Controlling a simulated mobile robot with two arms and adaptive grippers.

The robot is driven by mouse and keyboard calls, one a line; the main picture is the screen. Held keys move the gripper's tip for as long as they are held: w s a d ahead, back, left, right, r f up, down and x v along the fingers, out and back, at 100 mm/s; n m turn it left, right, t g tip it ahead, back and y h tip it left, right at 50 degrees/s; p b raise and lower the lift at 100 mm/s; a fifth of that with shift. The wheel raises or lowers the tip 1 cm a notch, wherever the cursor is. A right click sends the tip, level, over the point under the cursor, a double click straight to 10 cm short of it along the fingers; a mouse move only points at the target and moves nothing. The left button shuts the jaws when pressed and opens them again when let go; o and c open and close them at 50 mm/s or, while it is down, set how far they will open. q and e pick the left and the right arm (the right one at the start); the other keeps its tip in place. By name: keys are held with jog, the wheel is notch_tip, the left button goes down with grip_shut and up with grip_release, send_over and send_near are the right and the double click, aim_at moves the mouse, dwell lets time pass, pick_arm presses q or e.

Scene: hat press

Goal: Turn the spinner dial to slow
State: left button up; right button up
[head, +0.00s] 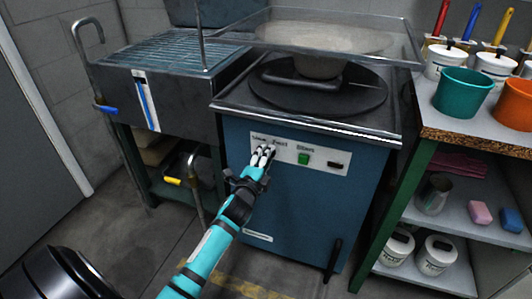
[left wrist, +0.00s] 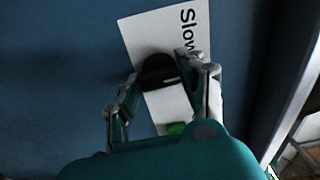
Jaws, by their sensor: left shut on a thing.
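The spinner dial is a dark round knob (left wrist: 158,68) on a white label panel, seen in the left wrist view. A pale mark shows on its lower right edge, close to the right finger. The word "Slow" (left wrist: 187,32) is printed just above it in that view. My left gripper (left wrist: 167,77) has its fingers around the dial, shut on it. In the head view my left gripper (head: 263,155) is at the left end of the white panel (head: 325,160) and hides the dial. My right gripper is not in view.
A green button (head: 304,159) and a dark switch (head: 337,165) sit right of the dial on the blue spinner cabinet (head: 310,205). A clear lid (head: 400,45) is above it. A sink unit (head: 185,100) stands left; shelves with buckets (head: 462,92) stand right.

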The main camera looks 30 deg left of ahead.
pick_arm(q)
jog(key=n+p, duration=0.4)
jog(key=n, duration=0.3)
jog(key=shift+f+n, duration=0.1)
jog(key=shift+n, duration=0.2)
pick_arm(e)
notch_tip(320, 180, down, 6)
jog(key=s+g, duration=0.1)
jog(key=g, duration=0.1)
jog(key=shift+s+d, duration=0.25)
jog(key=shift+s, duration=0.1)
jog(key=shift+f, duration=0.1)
pick_arm(q)
jog(key=o, duration=1.2)
jog(key=shift+c, duration=0.2)
